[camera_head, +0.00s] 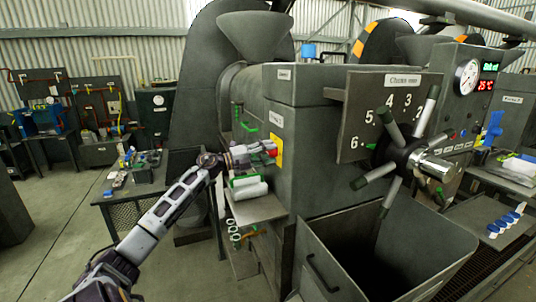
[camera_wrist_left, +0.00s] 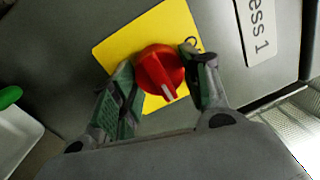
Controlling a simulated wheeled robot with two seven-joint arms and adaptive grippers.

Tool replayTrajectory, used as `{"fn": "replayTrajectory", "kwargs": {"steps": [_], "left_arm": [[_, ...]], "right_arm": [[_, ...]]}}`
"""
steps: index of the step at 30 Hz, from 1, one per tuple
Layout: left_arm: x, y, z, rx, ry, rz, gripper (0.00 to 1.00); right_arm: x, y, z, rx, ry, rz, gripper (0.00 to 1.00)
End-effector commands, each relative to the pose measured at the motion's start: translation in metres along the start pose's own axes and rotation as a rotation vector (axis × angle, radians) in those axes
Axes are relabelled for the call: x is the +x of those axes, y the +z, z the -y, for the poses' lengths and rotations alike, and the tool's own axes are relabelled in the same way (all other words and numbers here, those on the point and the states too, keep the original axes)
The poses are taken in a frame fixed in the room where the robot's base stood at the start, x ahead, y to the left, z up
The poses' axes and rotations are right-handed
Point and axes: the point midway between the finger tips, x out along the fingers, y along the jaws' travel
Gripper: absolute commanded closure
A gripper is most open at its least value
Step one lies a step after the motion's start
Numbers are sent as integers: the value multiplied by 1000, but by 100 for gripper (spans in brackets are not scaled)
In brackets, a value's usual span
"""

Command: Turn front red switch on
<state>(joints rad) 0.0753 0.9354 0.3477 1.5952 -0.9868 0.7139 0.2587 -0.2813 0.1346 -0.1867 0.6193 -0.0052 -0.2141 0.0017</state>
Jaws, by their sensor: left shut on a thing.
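The red switch (camera_wrist_left: 160,72) is a round red knob with a white mark, on a yellow plate (camera_wrist_left: 118,48) on the grey machine. In the head view the red switch (camera_head: 271,149) and the yellow plate (camera_head: 277,152) are on the machine's front left corner. My left gripper (camera_wrist_left: 160,78) has its two fingers on either side of the knob and is shut on it. In the head view my left gripper (camera_head: 262,151) reaches the switch from the left. The white mark points toward the lower right in the wrist view. My right gripper is not in view.
A wheel with several spokes (camera_head: 400,155) and a numbered panel (camera_head: 385,110) are right of the switch. An open grey bin (camera_head: 330,255) stands below. A small shelf with white rolls (camera_head: 250,190) is just under my left gripper. The floor at left is clear.

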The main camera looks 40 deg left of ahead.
Motion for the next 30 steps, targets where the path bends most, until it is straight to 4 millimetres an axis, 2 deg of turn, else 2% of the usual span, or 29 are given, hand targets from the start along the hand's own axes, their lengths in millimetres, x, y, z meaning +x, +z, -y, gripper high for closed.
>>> {"fn": "replayTrajectory", "kwargs": {"steps": [1, 2, 6, 20, 30], "left_arm": [[0, -2, -4, 0, 6, -5, 78], [0, -2, -3, 0, 6, -5, 51], [0, -2, -3, -1, 4, -3, 33], [-1, -1, -1, -1, 2, -1, 32], [-16, 0, -2, -2, 3, -1, 32]], "right_arm": [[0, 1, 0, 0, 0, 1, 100], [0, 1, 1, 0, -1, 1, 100], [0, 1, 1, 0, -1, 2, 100], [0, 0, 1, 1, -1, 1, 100], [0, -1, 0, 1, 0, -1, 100]]}}
